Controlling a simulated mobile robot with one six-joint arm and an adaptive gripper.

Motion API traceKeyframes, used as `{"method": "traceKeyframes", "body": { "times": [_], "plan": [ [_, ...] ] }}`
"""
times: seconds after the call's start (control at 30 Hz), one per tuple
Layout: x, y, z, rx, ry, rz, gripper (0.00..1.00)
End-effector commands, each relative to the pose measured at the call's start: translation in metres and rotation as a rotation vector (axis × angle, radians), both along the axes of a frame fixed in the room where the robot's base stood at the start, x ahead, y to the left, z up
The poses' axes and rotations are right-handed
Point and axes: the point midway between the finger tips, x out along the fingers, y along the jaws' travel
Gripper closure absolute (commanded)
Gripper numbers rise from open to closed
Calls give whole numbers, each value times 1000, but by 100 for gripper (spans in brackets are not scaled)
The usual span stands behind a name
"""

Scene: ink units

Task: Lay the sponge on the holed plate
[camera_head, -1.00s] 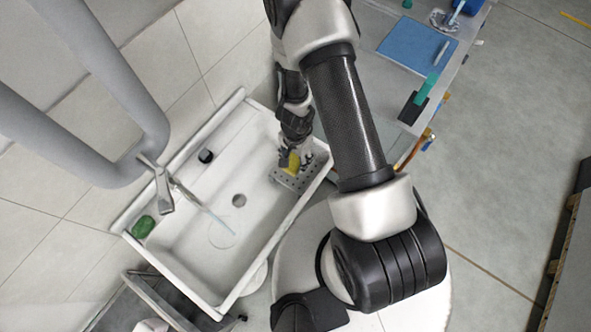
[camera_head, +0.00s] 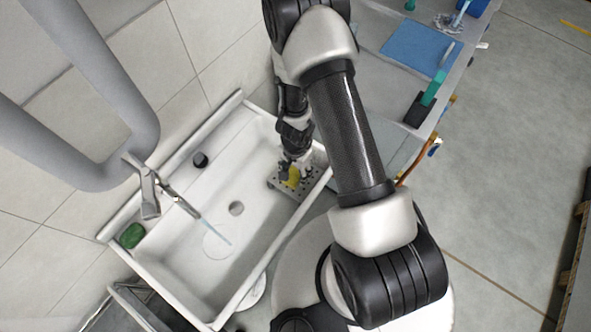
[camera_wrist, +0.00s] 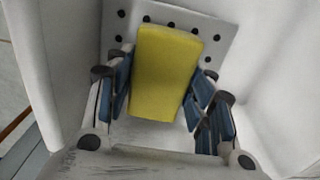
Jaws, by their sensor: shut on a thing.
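The yellow sponge (camera_wrist: 162,72) is held between the blue-padded fingers of my gripper (camera_wrist: 158,95) in the wrist view. It stands out beyond the fingertips, over the grey holed plate (camera_wrist: 222,38). In the head view my gripper (camera_head: 296,172) is at the right end of the sink with the sponge (camera_head: 292,178) in it, and the holed plate (camera_head: 312,190) shows around and below it. The sponge hides the plate's middle. I cannot tell whether sponge and plate touch.
The white sink (camera_head: 180,267) has raised walls close around the plate. A tap (camera_head: 150,190) runs water into the basin. A green piece (camera_head: 131,236) and a small black thing (camera_head: 200,160) sit on its rim. A counter with a blue mat (camera_head: 418,47) lies to the right.

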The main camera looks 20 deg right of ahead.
Motion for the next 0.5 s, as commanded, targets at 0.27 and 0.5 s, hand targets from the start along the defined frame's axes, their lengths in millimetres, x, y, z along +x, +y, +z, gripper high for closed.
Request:
{"method": "traceKeyframes", "body": {
  "times": [0.27,0.5],
  "plan": [
    [0,0,-1,0,0,0,34],
    [0,0,-1,0,0,0,31]
  ]
}}
